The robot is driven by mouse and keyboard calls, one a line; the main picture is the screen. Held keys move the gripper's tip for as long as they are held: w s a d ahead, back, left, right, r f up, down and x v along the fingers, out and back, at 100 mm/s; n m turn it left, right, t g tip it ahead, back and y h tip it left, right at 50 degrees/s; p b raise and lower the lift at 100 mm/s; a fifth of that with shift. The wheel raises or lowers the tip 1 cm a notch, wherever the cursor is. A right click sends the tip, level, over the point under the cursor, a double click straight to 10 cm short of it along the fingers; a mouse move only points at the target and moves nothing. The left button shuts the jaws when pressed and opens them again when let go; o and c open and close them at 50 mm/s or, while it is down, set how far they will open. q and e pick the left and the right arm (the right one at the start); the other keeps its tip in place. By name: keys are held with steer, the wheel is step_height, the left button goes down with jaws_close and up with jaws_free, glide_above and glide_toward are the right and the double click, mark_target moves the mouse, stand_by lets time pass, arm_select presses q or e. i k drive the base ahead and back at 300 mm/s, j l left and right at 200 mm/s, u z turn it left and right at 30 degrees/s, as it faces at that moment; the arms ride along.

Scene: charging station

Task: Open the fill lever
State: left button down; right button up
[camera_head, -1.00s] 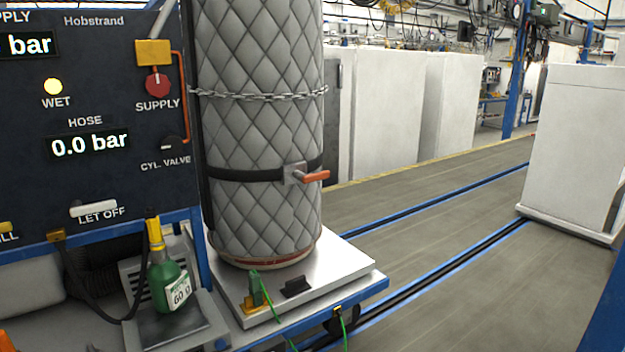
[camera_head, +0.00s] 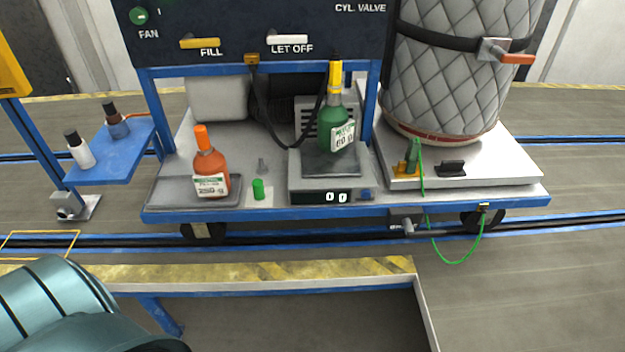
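The fill lever (camera_head: 200,43) is a yellow handle above the label FILL on the dark control panel (camera_head: 240,18). It lies roughly level. A white LET OFF lever (camera_head: 288,38) sits to its right on the same panel. A teal rounded body, which may be part of my own arm, fills the lower left corner. Neither gripper's fingers show in the head view.
A blue-framed cart (camera_head: 350,210) carries an orange bottle (camera_head: 211,172), a green bottle (camera_head: 333,128) on a scale and a quilted cylinder (camera_head: 450,85). A yellow-striped edge (camera_head: 300,272) runs across the front. A blue side shelf (camera_head: 125,155) holds small bottles.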

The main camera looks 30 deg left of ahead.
mark_target(189, 41)
steer(key=u, duration=1.55)
